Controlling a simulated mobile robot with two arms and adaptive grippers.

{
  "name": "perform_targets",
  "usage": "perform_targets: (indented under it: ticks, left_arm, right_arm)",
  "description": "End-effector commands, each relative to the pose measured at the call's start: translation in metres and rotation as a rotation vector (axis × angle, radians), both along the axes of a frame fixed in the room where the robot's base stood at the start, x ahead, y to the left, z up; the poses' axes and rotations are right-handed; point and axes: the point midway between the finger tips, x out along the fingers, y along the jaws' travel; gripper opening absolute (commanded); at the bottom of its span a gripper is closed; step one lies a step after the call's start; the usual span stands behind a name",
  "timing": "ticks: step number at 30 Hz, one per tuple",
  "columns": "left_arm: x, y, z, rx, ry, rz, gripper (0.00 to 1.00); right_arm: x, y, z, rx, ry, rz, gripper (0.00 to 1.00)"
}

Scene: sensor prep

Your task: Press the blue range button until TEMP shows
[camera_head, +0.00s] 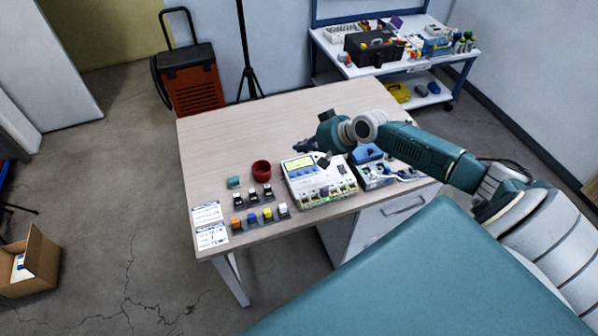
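A white meter box (318,191) stands on the wooden table, with a lit yellow-green display (299,164) at its upper left and a row of terminals along its front edge. The writing on the display is too small to read. I cannot make out a blue range button; my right gripper may hide part of the box top. My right gripper (312,155) reaches in from the right and hangs over the back of the meter, close to the display. It holds nothing that I can see, and its finger gap is unclear. My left gripper is not in view.
A second device with blue parts (372,172) stands just right of the meter. A red ring-shaped cup (261,171), a teal block (234,182), small colored pieces in rows (254,219) and printed cards (209,226) lie to the left. The table's back left (220,135) is clear.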

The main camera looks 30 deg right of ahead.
Motion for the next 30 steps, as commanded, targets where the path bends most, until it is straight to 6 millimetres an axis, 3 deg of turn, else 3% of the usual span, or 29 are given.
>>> perform_targets:
  ticks: [14,30]
  left_arm:
    - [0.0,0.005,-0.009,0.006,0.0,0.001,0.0]
    - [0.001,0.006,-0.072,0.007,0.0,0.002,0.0]
  right_arm:
    - [0.0,0.0,-0.009,0.0,0.001,0.001,0.0]
    - [0.0,0.0,-0.078,0.0,0.0,0.0,0.0]
